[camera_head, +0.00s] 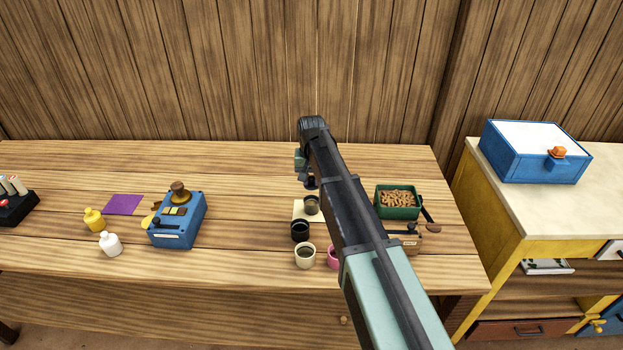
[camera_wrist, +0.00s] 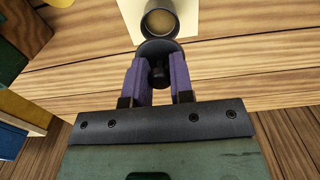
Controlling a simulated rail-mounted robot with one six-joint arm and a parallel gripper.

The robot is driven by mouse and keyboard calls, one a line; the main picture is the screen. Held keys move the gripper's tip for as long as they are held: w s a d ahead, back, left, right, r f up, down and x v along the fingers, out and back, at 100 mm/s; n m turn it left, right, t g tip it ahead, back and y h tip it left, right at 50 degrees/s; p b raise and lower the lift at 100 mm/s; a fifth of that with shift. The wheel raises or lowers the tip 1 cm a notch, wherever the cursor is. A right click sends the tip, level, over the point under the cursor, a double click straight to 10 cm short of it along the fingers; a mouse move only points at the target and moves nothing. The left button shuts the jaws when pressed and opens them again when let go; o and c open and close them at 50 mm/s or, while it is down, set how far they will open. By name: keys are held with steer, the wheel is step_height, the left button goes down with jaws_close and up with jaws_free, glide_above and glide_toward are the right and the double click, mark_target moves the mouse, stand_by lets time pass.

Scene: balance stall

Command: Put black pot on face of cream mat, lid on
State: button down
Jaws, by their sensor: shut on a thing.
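The cream mat (camera_head: 299,207) lies on the wooden bench, partly hidden by my arm. The black pot (camera_head: 311,206) stands upright and open on the mat, with a tan inside showing. In the wrist view the pot (camera_wrist: 160,22) is at the top edge, on the mat (camera_wrist: 131,12). My gripper (camera_head: 310,184) is above the mat, just behind the pot in the head view. Its purple fingers (camera_wrist: 158,80) are shut on the knob of a dark round lid (camera_wrist: 157,48). The lid appears apart from the pot, overlapping its near rim in the wrist view.
A black cup (camera_head: 300,231), a cream cup (camera_head: 305,256) and a pink cup (camera_head: 333,258) stand in front of the mat. A green tray of tan pieces (camera_head: 397,200) is right of my arm. A blue machine (camera_head: 177,228) stands left, with clear bench between.

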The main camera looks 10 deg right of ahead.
steer(key=shift+f+b, duration=2.65)
steer(key=shift+f, duration=0.3)
steer(key=shift+f, duration=0.15)
steer(key=shift+c, duration=2.2)
jaws_free()
step_height(320, 180, up, 7)
steer(key=p, duration=0.7)
